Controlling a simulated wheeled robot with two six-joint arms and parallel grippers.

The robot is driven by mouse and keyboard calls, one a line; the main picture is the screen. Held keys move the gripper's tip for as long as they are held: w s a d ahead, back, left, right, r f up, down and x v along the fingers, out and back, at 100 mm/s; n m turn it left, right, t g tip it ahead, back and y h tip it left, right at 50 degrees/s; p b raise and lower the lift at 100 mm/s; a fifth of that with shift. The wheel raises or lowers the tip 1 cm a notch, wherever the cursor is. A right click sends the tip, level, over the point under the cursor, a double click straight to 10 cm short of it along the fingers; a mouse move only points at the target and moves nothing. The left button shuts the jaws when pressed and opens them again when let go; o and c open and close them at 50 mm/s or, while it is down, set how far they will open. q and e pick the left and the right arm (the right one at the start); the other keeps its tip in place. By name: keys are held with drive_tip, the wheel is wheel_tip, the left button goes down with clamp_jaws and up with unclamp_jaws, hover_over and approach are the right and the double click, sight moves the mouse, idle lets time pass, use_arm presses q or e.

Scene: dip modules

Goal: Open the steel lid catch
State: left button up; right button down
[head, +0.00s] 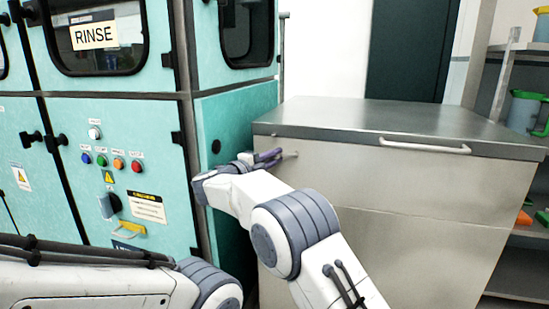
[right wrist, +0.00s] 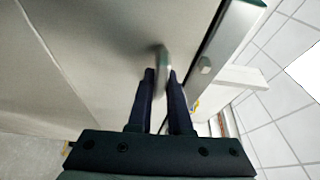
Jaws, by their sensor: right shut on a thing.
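The steel lid (head: 330,115) lies flat and closed on top of a large beige cabinet (head: 400,190). A small metal catch (head: 291,154) sits on the cabinet's front at the upper left, just under the lid's edge. My right gripper (head: 279,156) reaches it from the left. In the right wrist view the catch (right wrist: 162,57) stands between the dark fingertips, and the right gripper (right wrist: 161,76) is shut on it. The fingers partly hide the catch. My left arm shows at the lower left of the head view, but its gripper is out of view.
A light bar handle (head: 425,146) runs along the lid's front. A teal machine (head: 160,150) with buttons and a RINSE sign stands close on the left. Shelves with a grey-blue jug (head: 524,110) are at the right.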

drive_tip(key=c, duration=0.8)
unclamp_jaws()
drive_tip(key=shift+c, duration=0.2)
drive_tip(key=shift+r, duration=0.5)
wheel_tip(320, 180, up, 4)
drive_tip(key=shift+f+p, duration=0.25)
drive_tip(key=shift+p, duration=0.7)
drive_tip(key=s+d+r, duration=0.6)
drive_tip(key=d, duration=0.4)
drive_tip(key=shift+r, duration=0.2)
drive_tip(key=shift+c, duration=0.3)
